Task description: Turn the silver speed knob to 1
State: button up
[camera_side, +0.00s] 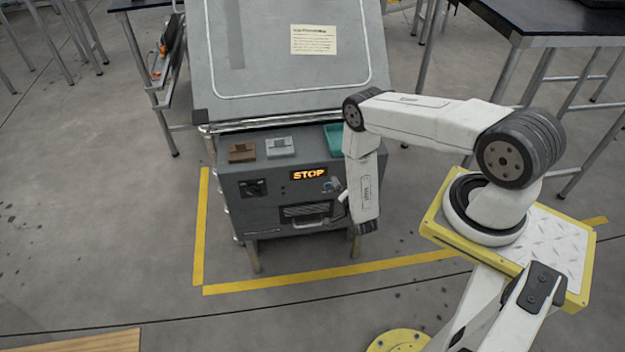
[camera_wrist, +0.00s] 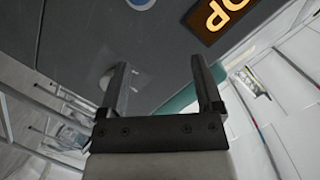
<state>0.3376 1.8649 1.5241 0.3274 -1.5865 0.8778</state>
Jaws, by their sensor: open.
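The grey console (camera_side: 290,215) has a lit STOP display (camera_side: 308,174), partly seen in the wrist view (camera_wrist: 222,14). Below the display in the side view is a small round control (camera_side: 327,187) with pale and blue parts, close to my gripper (camera_side: 342,198). I cannot tell from there which part is the silver knob. In the wrist view my gripper (camera_wrist: 159,62) is open, with nothing seen between its fingers. The knob's setting cannot be read.
A dark switch panel (camera_side: 253,188) and a handle on a slotted panel (camera_side: 306,211) are on the console front. A brown block (camera_side: 242,152), a grey block (camera_side: 280,147) and a teal tray (camera_side: 334,139) sit on its ledge. Yellow tape (camera_side: 265,286) marks the floor.

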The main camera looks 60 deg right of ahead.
jog(key=s+d+f+m+h, duration=0.1)
jog(key=s+f+h, duration=0.1)
jog(key=s, duration=0.7)
jog(key=shift+d+f+m+h, duration=0.3)
jog(key=shift+f+h, duration=0.05)
jog(key=shift+h, duration=0.35)
jog(key=x, duration=0.8)
jog(key=shift+a, duration=0.1)
grip_shut()
